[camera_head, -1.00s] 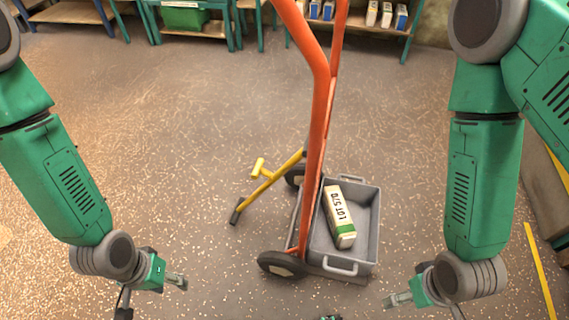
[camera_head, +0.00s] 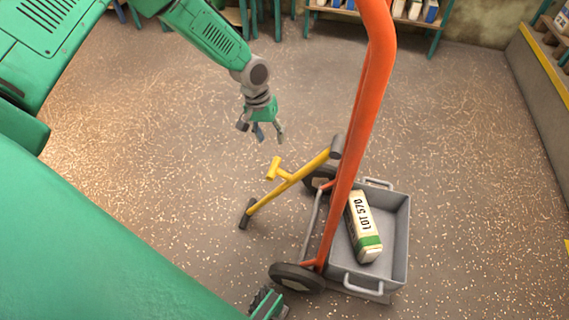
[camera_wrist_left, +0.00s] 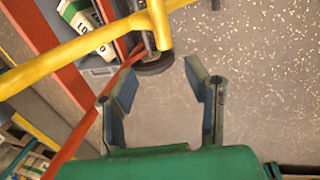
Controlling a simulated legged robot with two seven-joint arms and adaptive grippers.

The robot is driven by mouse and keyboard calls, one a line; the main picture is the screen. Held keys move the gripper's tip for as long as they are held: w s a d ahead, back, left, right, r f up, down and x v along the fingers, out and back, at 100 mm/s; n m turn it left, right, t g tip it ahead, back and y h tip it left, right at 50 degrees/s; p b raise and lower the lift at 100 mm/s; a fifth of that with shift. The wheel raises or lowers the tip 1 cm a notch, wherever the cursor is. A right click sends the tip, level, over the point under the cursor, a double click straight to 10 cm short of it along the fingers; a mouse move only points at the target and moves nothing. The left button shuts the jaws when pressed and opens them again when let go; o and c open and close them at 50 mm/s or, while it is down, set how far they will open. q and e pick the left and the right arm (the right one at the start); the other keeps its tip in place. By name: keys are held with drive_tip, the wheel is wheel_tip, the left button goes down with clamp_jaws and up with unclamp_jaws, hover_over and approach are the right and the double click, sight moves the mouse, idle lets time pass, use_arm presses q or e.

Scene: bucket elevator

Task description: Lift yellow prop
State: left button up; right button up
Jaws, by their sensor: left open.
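The yellow prop (camera_head: 290,180) slants from a dark foot on the floor up to the orange hand truck (camera_head: 362,130). It has a short T-shaped handle (camera_head: 275,169). My left gripper (camera_head: 270,136) is open and empty, just beyond and above the handle, its fingers pointing down. In the left wrist view, the open fingers (camera_wrist_left: 164,95) have only floor between them. There the yellow prop (camera_wrist_left: 75,48) crosses the upper left, in front of the truck and apart from the fingers.
A grey tray (camera_head: 399,240) on the truck's base holds a white and green box (camera_head: 362,225) marked LOT 570. The truck's wheels (camera_head: 297,277) stand near the prop. Shelves (camera_head: 385,17) line the back. The floor around is clear.

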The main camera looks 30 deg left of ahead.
sight(275, 161)
use_arm(q)
drive_tip(key=f+b, duration=0.1)
drive_tip(key=f, duration=0.2)
drive_tip(key=f+b, duration=0.1)
drive_tip(key=f, duration=0.3)
drive_tip(key=d+f+b, duration=0.1)
drive_tip(key=f+b, duration=0.1)
drive_tip(key=f, duration=0.1)
drive_tip(key=shift+w+f, duration=0.1)
drive_tip(key=shift+f, duration=0.25)
drive_tip(key=shift+d+f, duration=0.15)
drive_tip(key=shift+f, duration=0.15)
drive_tip(key=shift+d+f, duration=0.15)
drive_tip(key=shift+d, duration=0.1)
drive_tip(key=shift+a, duration=0.15)
clamp_jaws()
